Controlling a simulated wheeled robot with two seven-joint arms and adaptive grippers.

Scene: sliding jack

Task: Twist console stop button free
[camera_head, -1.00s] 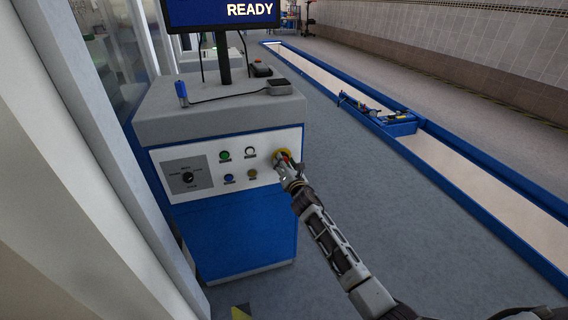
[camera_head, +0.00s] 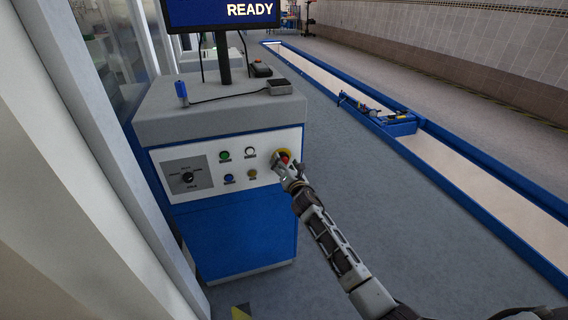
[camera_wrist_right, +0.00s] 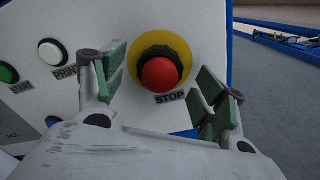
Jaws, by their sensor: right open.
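The red stop button (camera_wrist_right: 160,74) sits in a black collar on a yellow disc (camera_wrist_right: 183,50), above a STOP label, in the right wrist view. In the head view the button (camera_head: 284,156) shows at the right end of the console's white panel (camera_head: 229,205). My right gripper (camera_wrist_right: 164,88) is open, with green-padded fingers to the left and right of the button and a gap on both sides. The gripper also shows in the head view (camera_head: 290,168), just in front of the button. My left gripper is not in view.
A screen (camera_head: 222,14) reads READY. Open floor (camera_head: 370,210) lies right of the console, before a blue-edged pit (camera_head: 470,160).

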